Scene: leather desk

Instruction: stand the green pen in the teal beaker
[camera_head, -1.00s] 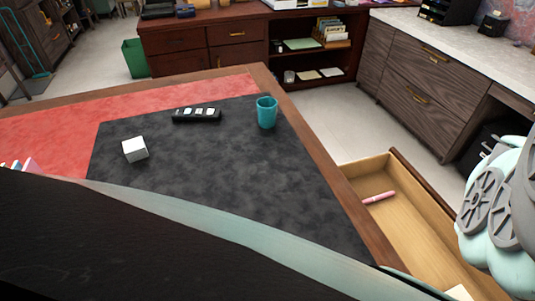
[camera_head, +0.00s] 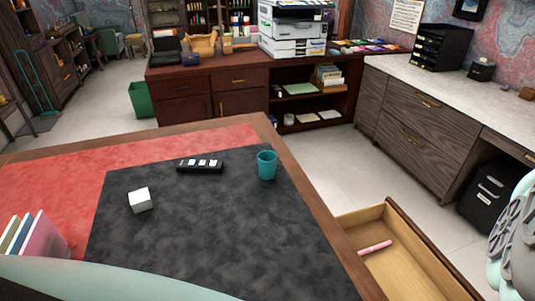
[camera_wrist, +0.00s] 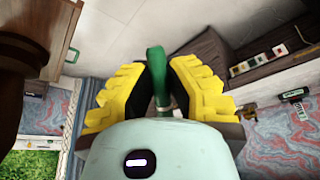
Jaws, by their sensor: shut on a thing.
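The teal beaker (camera_head: 267,166) stands upright on the dark desk mat (camera_head: 200,230), near the mat's far right corner. It looks empty from this angle. In the wrist view, my gripper (camera_wrist: 158,80) has yellow ribbed fingers shut on the green pen (camera_wrist: 155,62). The pen's green end sticks up past the fingers, and its lower part is hidden between them and by the wrist. The wrist view does not show the beaker. My gripper and the pen are out of sight in the head view.
A white cube (camera_head: 140,201) and a black box with white squares (camera_head: 200,166) lie on the mat. Several books (camera_head: 42,236) stand at the left. An open drawer (camera_head: 410,270) with a pink pen (camera_head: 375,247) juts out at the right. The mat's middle is clear.

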